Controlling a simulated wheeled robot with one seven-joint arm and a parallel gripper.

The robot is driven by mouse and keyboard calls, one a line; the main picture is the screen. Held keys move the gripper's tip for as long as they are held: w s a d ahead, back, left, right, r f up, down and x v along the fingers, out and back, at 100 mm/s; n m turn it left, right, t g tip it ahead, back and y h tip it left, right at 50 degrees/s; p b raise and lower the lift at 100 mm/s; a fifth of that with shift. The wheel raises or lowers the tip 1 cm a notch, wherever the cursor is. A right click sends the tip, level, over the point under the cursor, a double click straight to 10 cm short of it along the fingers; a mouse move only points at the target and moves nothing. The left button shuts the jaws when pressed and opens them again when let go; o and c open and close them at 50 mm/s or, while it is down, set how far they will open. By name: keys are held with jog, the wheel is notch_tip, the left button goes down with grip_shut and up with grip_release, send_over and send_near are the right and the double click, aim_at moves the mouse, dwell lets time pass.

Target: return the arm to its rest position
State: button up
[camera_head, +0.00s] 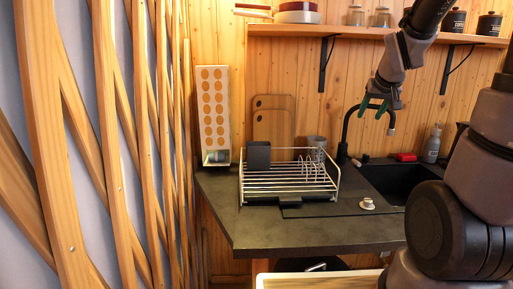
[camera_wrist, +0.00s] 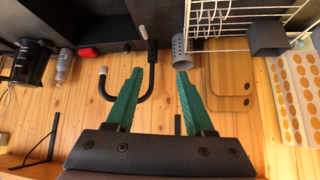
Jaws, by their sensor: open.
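My gripper (camera_head: 371,108) hangs from my arm in front of the wooden wall, above the counter near the black faucet. Its green fingers are apart and empty. In the wrist view my gripper (camera_wrist: 160,85) points at the wall and counter, with its two green fingers spread and nothing between their tips. The black faucet (camera_wrist: 128,98) shows behind the left finger. A grey perforated cup (camera_wrist: 182,52) shows beyond the right fingertip, apart from it as far as I can tell.
The counter (camera_head: 290,233) holds a dish rack (camera_head: 290,180), a small white object (camera_head: 367,204) and a dark sink (camera_head: 398,179). A shelf (camera_head: 350,32) with jars runs above. A wooden lattice (camera_head: 105,140) stands at left. Cutting boards (camera_head: 273,122) lean on the wall.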

jog(key=s+a+r+y, duration=0.1)
jog(key=s+a+r, duration=0.1)
jog(key=s, duration=0.4)
jog(key=s+a+r+m+y, duration=0.1)
jog(key=s+a+r, duration=0.2)
jog(key=s, duration=0.4)
jog(key=s+a+r+m+g+y, duration=0.1)
jog(key=s+a+r, duration=0.1)
jog(key=s+a, duration=0.2)
jog(key=s, duration=0.3)
jog(key=shift+a+r, duration=0.35)
